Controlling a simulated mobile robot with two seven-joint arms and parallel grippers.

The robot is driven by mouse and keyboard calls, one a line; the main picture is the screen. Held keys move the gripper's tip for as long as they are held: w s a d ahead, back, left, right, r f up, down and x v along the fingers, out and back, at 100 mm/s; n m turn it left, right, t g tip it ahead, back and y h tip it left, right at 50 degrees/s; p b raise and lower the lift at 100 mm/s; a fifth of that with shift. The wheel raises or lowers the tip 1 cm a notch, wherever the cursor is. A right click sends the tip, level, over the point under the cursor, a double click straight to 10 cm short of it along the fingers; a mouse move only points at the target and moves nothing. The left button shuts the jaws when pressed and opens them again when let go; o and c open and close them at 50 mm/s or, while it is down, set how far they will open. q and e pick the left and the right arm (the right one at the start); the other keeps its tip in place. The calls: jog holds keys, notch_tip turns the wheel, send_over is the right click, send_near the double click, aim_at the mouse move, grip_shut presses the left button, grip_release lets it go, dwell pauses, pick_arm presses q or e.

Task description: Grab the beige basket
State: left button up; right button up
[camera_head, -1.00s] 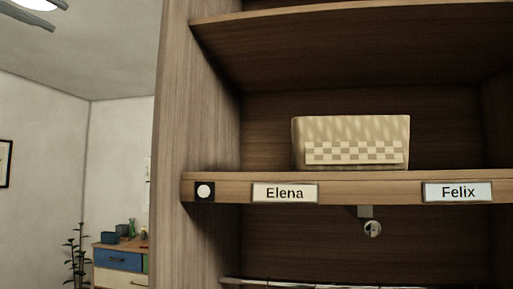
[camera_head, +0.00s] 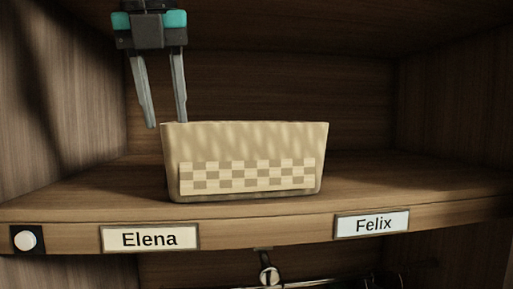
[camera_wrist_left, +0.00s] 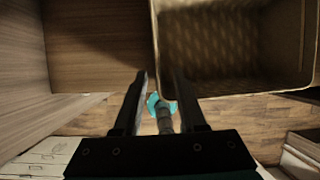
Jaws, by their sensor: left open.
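The beige basket (camera_head: 246,143), with a checkered band on its front, stands upright on the shelf (camera_head: 90,196) behind the name plates. In the left wrist view its open top and empty-looking inside (camera_wrist_left: 235,45) fill the upper right. My left gripper (camera_head: 167,123) points down at the basket's left end, with its fingers apart and nothing between them held. One finger is outside the left wall and the other is over the basket's inner side, close to rim height. The left wrist view shows the fingertips (camera_wrist_left: 160,74) on either side of the left wall's line. My right gripper is not in view.
The shelf's front edge carries the labels "Elena" (camera_head: 150,238) and "Felix" (camera_head: 373,224) and a white round knob (camera_head: 26,240). A wooden side wall (camera_head: 50,90) stands left of the gripper. The shelf is clear to the right of the basket.

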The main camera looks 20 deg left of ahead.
pick_arm(q)
jog(key=x, duration=0.2)
jog(key=shift+w+a+f, duration=0.15)
jog(key=shift+w+f, duration=0.05)
jog(key=shift+w, duration=0.05)
jog(key=shift+w+a+f, duration=0.1)
jog(key=shift+a+f, duration=0.05)
jog(key=shift+f, duration=0.2)
jog(key=x, duration=0.3)
jog(key=shift+a, duration=0.3)
jog(key=shift+w+a+f, duration=0.1)
jog(key=shift+w+f, duration=0.2)
jog(key=shift+f, duration=0.15)
jog(key=shift+s, duration=0.1)
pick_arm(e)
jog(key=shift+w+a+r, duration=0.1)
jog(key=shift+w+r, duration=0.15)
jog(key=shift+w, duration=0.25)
pick_arm(q)
jog(key=c, duration=0.6)
grip_shut()
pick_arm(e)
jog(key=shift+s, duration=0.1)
pick_arm(q)
jog(key=shift+r, duration=0.1)
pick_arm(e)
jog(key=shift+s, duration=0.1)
